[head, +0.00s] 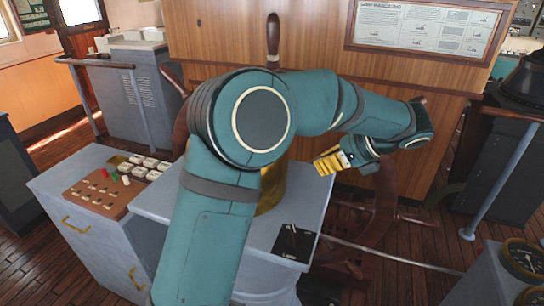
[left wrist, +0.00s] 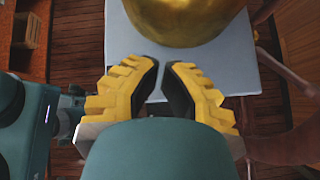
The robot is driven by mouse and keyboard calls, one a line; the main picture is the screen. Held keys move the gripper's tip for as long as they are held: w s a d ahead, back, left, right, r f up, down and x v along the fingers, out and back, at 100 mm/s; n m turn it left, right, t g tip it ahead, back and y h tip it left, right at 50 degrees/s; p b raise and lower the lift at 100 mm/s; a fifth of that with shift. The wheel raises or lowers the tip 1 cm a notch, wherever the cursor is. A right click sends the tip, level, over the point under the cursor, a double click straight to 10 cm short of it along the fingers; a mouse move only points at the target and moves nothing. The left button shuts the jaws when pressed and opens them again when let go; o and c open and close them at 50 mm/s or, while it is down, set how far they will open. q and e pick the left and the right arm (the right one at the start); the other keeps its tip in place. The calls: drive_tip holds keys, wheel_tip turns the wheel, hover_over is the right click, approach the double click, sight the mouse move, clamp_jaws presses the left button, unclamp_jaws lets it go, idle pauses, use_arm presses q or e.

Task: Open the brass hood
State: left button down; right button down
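The brass hood (head: 272,188) is a rounded, gold-coloured cover on the grey pedestal (head: 155,203). In the head view my left arm hides much of it. In the left wrist view the brass hood (left wrist: 185,18) shows at the top, cut off by the frame edge. My left gripper (head: 320,164) has yellow fingers and is to the right of the hood in the head view, apart from it. In the left wrist view the left gripper (left wrist: 163,66) has a narrow gap between its fingers, with nothing in it. My right gripper is not in view.
A dark wooden wheel (head: 385,200) stands behind and right of the pedestal. A small black lever plate (head: 294,243) is on the pedestal's right front. A console with switches (head: 105,190) adjoins on the left. Gauges (head: 522,258) stand at the lower right.

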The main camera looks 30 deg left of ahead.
use_arm(q)
drive_tip(key=s+a+f+b, duration=0.1)
drive_tip(key=a+f, duration=0.2)
drive_tip(key=a, duration=0.8)
drive_tip(key=shift+s, duration=0.15)
